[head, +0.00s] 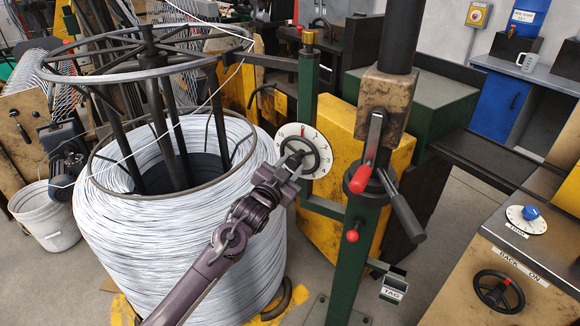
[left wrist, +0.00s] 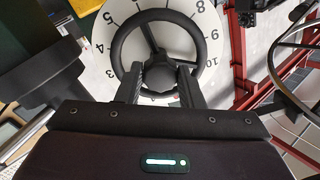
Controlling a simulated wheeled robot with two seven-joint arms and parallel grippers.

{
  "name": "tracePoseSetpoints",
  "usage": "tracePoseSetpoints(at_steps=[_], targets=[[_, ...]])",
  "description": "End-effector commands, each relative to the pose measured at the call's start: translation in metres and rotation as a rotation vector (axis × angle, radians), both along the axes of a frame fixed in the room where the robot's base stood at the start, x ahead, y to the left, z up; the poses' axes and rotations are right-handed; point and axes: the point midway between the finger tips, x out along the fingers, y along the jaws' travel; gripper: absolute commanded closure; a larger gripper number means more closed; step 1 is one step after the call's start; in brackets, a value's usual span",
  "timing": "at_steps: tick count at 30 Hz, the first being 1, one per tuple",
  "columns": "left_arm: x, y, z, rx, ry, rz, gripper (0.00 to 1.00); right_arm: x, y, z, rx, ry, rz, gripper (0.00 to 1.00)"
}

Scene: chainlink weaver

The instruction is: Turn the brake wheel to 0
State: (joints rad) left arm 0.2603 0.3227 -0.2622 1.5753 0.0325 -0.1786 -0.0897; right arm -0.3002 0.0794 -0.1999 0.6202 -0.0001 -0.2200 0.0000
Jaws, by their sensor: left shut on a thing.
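The brake wheel (head: 298,137) is a small black handwheel in front of a round white numbered dial (head: 323,163), on a green post beside the wire coil. In the left wrist view the black wheel (left wrist: 157,16) fills the upper middle, and numbers show around it on the white dial (left wrist: 103,32). The lower rim is partly hidden by the fingers. The wheel's exact reading is unclear. My right gripper is out of view.
A big white wire coil (head: 180,240) stands left, under a dark reel frame. A green post with red-tipped levers (head: 362,180) stands right of the dial. A panel with a blue knob (head: 530,212) and another black handwheel (head: 499,291) is at lower right.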

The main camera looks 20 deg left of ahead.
Motion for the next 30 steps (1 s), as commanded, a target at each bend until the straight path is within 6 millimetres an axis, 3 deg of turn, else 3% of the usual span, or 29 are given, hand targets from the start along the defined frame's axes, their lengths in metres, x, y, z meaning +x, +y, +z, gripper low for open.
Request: tracePoseSetpoints(at_steps=[5,6,10,20,30], targets=[[0.000,0.000,-0.001,-0.002,0.003,0.000,0.89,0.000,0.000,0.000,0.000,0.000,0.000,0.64],[0.000,0.000,-0.001,-0.002,0.003,0.000,0.61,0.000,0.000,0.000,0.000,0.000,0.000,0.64],[0.000,0.000,-0.001,-0.001,0.001,0.000,0.44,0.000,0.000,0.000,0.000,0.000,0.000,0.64],[-0.003,0.000,-0.001,0.000,0.001,0.000,0.44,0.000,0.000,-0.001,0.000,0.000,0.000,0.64],[-0.053,0.008,-0.004,0.002,0.002,0.000,0.44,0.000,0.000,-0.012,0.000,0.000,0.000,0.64]])
